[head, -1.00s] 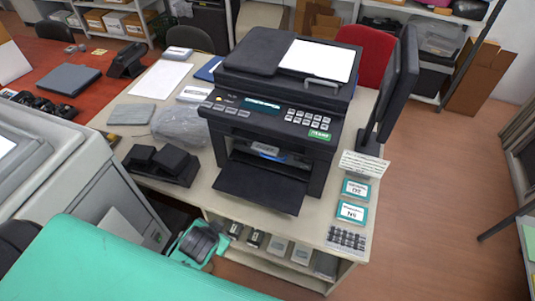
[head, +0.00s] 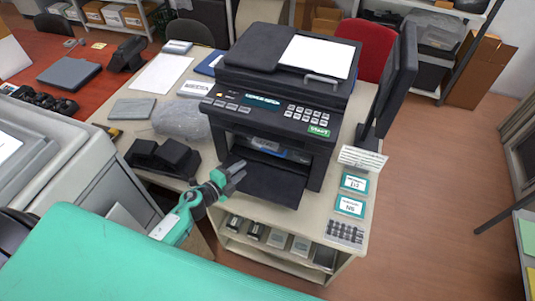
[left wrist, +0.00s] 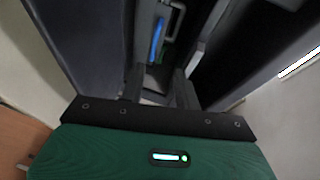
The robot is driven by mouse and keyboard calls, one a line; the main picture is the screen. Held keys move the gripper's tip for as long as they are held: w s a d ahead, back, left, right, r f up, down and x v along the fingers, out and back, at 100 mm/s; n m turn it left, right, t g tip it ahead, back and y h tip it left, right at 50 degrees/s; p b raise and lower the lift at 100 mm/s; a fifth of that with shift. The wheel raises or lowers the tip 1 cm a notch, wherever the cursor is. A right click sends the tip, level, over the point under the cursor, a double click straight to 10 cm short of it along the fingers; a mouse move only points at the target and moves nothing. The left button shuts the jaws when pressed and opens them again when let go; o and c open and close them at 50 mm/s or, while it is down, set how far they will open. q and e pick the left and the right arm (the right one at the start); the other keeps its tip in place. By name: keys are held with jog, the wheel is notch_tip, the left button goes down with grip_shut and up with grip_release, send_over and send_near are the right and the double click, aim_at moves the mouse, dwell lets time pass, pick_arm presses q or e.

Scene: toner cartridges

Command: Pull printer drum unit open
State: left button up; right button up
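The black printer (head: 285,95) stands on the cream table with its front flap (head: 262,184) folded down. The drum unit (head: 268,152) shows inside the front opening as a grey part with a blue strip. It also shows in the left wrist view (left wrist: 165,30), with a handle and a blue strip ahead of my fingers. My left gripper (head: 237,171) is at the left side of the flap, in front of the opening. In the left wrist view its two fingers (left wrist: 158,82) are apart with nothing between them. My right gripper is not in view.
A black toner holder (head: 162,160) and a clear plastic bag (head: 182,120) lie left of the printer. A monitor (head: 390,85), labelled cards (head: 352,194) and a calculator (head: 345,232) are at the right. Boxes fill the shelf below the tabletop.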

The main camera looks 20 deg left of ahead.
pick_arm(q)
jog(key=shift+d+f+m+h, duration=0.15)
jog(key=shift+f+m+h, duration=0.15)
jog(key=shift+f+m, duration=0.1)
jog(key=shift+w+d+f, duration=0.1)
jog(key=shift+w+d, duration=0.1)
jog(key=shift+w, duration=0.15)
jog(key=b+x, duration=0.1)
jog(key=x, duration=0.2)
jog(key=b+x, duration=0.1)
jog(key=x, duration=0.3)
jog(key=b+x, duration=0.1)
jog(key=x, duration=0.3)
jog(key=shift+w+d+f, duration=0.1)
jog(key=shift+f, duration=0.2)
jog(key=shift+x, duration=0.75)
jog(key=shift+r, duration=0.1)
grip_shut()
